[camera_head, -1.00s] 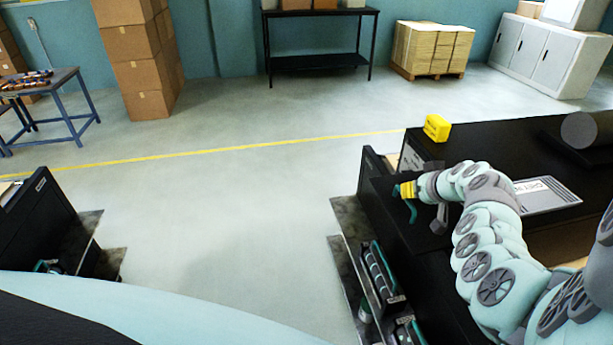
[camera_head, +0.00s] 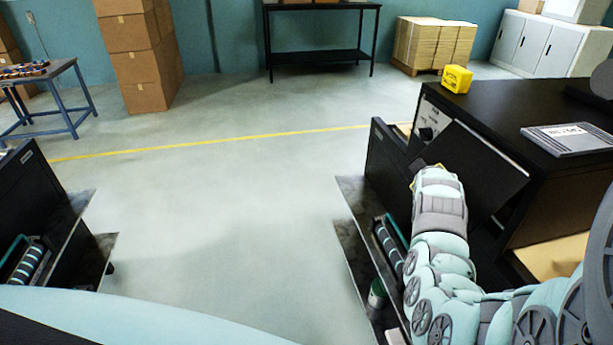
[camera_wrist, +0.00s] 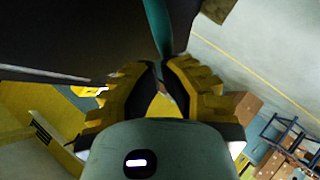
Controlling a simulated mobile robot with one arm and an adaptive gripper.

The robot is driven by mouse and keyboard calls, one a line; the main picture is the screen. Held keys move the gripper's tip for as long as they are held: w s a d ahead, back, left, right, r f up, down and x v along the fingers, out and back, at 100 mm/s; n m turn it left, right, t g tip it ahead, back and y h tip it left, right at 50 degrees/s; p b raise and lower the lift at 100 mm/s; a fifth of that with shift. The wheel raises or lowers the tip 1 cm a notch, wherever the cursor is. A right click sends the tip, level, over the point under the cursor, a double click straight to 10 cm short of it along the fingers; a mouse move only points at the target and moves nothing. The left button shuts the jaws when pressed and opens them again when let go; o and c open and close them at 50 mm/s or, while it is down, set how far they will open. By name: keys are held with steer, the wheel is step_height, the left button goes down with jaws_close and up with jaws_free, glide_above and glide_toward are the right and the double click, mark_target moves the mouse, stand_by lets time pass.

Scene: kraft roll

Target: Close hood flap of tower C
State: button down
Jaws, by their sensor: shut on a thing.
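The hood flap (camera_head: 478,172) is a black panel on the dark tower (camera_head: 490,115) at the right of the head view. It slopes down from the tower's top, apart from the front at its lower edge as far as I can see. My gripper (camera_head: 426,168) is at the flap's outer side, mostly hidden behind my wrist. In the wrist view, the yellow fingers of my gripper (camera_wrist: 160,68) are shut around the lower end of a teal handle (camera_wrist: 156,25) beside a dark panel. I cannot read a tower letter.
A lower unit with rollers (camera_head: 390,245) stands below my arm. Another black unit (camera_head: 30,205) is at left. The floor (camera_head: 220,200) between them is clear.

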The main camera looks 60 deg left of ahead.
steer(key=w+f+t+b, duration=0.1)
steer(key=f+b, duration=0.1)
steer(key=b, duration=0.1)
steer(key=w+d+f+n+t+b, duration=0.1)
steer(key=f+b, duration=0.1)
steer(key=b, duration=0.2)
steer(key=w+f+n+t+b, duration=0.1)
steer(key=w+f+b, duration=0.1)
steer(key=b, duration=0.2)
steer(key=shift+d+f+t, duration=0.25)
steer(key=shift+d+t, duration=0.05)
steer(key=shift+d, duration=0.05)
steer(key=shift+w+d+f+n+t+b, duration=0.15)
steer(key=shift+w+d+n+t+b, duration=0.15)
steer(key=shift+w+b, duration=0.5)
steer(key=shift+w+d+f+n+t+b, duration=0.15)
steer(key=shift+w+n+t+b, duration=0.2)
steer(key=shift+b, duration=0.9)
steer(key=shift+w+d+f+n+t+b, duration=0.1)
steer(key=shift+w+d+n+t+b, duration=0.3)
steer(key=shift+b, duration=0.6)
steer(key=shift+w+a, duration=0.15)
